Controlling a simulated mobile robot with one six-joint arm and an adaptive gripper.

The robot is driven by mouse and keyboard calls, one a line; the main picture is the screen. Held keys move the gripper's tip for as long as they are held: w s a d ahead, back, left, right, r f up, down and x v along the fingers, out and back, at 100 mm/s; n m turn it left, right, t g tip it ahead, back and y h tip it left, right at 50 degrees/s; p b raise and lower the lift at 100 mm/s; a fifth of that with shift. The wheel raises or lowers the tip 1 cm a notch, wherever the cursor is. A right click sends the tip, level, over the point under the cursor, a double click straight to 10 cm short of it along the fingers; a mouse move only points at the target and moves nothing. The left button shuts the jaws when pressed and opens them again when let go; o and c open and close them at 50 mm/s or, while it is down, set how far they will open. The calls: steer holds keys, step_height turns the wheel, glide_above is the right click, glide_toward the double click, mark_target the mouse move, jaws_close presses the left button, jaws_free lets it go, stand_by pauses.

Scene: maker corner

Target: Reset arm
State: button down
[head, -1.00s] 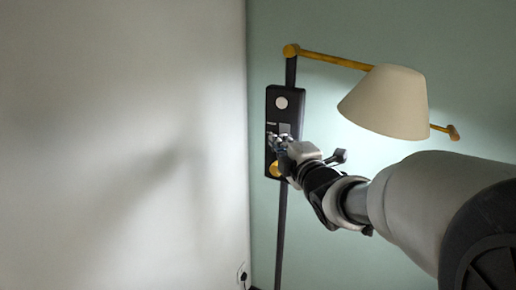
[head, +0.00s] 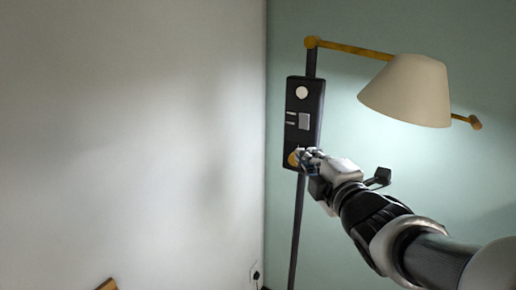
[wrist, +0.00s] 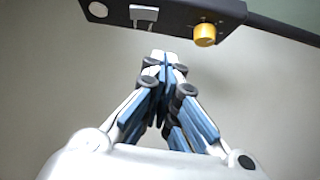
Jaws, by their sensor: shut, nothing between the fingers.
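My gripper (head: 306,156) is at the lower end of the lamp's black control box (head: 316,92) in the head view, overlapping part of the yellow knob (head: 292,159). In the wrist view my gripper (wrist: 163,62) is shut and empty, its fingertips together below the box (wrist: 178,14). There the yellow knob (wrist: 205,34) is clear of the fingers, to their right. The box also has a round white button (head: 302,92) and a grey rocker switch (head: 304,121). Whether the fingers touch the box cannot be told.
The lamp's cream shade (head: 408,92) hangs from a yellow arm (head: 352,48) to the upper right, and the wall beside it is lit. A black pole (head: 297,225) runs down below the box. A wall socket (head: 255,272) is low in the corner. A wooden piece (head: 107,285) shows at the bottom left.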

steer(key=s+d+f+m+g+h+b, duration=0.2)
steer(key=s+f+m+g+b, duration=0.15)
steer(key=s+f+m, duration=0.35)
steer(key=s+d+f+m+g+h+b, duration=0.25)
steer(key=s+f+m+b, duration=0.2)
steer(key=f, duration=0.45)
steer(key=s+a+f+m+g+y+b, duration=0.1)
steer(key=s+a+f+m+g+b, duration=0.1)
steer(key=s+f, duration=0.4)
steer(key=s+a+f+m+g+b, duration=0.2)
steer(key=s+a+f+m+g, duration=0.2)
steer(key=s, duration=0.7)
step_height(320, 180, down, 3)
steer(key=shift+s+f+m+g+y+b, duration=0.15)
steer(key=shift+s+m+g+y+b, duration=0.2)
steer(key=shift+m, duration=0.6)
